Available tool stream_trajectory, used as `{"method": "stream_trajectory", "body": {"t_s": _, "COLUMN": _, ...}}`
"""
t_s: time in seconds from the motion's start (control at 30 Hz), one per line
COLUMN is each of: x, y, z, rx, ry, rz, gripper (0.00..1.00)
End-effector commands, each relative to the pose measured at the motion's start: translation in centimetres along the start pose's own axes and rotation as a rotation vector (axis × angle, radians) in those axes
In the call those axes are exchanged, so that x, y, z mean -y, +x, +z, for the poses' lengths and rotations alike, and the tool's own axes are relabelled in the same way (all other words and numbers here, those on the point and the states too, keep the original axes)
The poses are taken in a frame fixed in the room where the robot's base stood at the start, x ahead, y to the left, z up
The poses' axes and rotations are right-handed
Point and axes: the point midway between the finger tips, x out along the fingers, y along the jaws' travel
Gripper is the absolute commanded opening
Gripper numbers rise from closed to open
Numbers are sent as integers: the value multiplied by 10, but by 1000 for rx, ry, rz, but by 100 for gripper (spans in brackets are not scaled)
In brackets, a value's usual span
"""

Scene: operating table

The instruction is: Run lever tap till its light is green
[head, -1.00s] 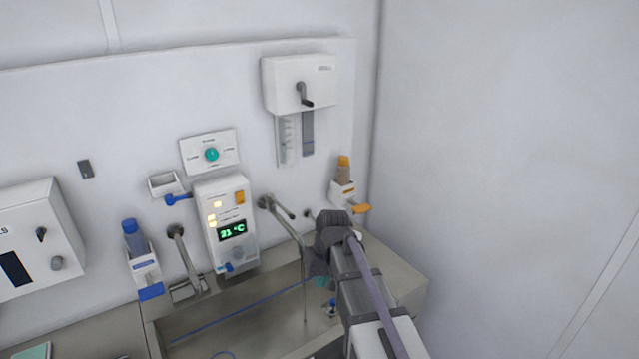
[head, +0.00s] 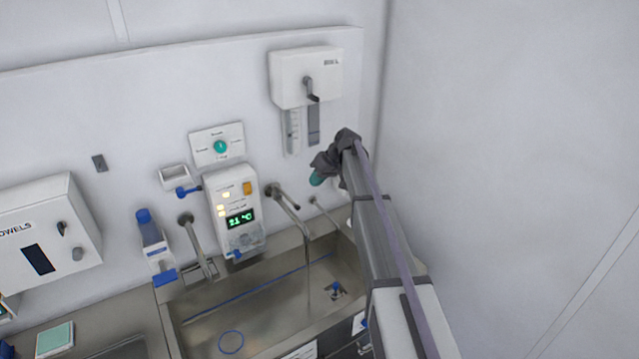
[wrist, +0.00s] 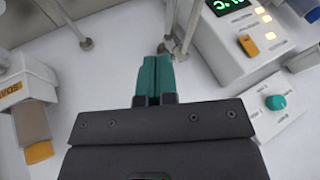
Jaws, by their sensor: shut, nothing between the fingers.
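The tap with a long handle and spout (head: 284,197) is on the wall right of the white control box (head: 235,210). A thin vertical line hangs from its spout into the basin; I cannot tell if it is water. The box shows a green 21 °C display and several lit yellow-white lights; no green light besides the digits is visible. My gripper (head: 317,180) is shut and empty, in front of the wall above and right of the tap. In the wrist view its teal fingers (wrist: 155,77) are together, pointing toward the tap's metal parts (wrist: 172,38), apparently without touching.
The steel basin (head: 195,318) lies below. Another spout (head: 194,240) is left of the box, and a thin metal rod (head: 325,213) is right of the tap. A wall dispenser (head: 306,76) hangs above. An orange-lever dispenser (wrist: 32,110) shows in the wrist view.

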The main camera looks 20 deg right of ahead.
Motion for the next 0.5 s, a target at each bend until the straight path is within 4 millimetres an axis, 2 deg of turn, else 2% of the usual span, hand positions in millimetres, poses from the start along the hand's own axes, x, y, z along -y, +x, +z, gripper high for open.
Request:
{"method": "stream_trajectory", "body": {"t_s": 0.03, "x": -4, "y": 21, "z": 4, "rx": 1, "ry": -1, "rz": 0, "gripper": 0}}
{"method": "stream_trajectory", "body": {"t_s": 0.2, "x": -4, "y": 57, "z": 4, "rx": 0, "ry": 0, "rz": 1, "gripper": 0}}
{"method": "stream_trajectory", "body": {"t_s": 0.3, "x": 17, "y": 60, "z": 3, "rx": 1, "ry": -1, "rz": 0, "gripper": 0}}
{"method": "stream_trajectory", "body": {"t_s": 0.5, "x": 32, "y": 69, "z": 3, "rx": 0, "ry": 0, "rz": 1, "gripper": 0}}
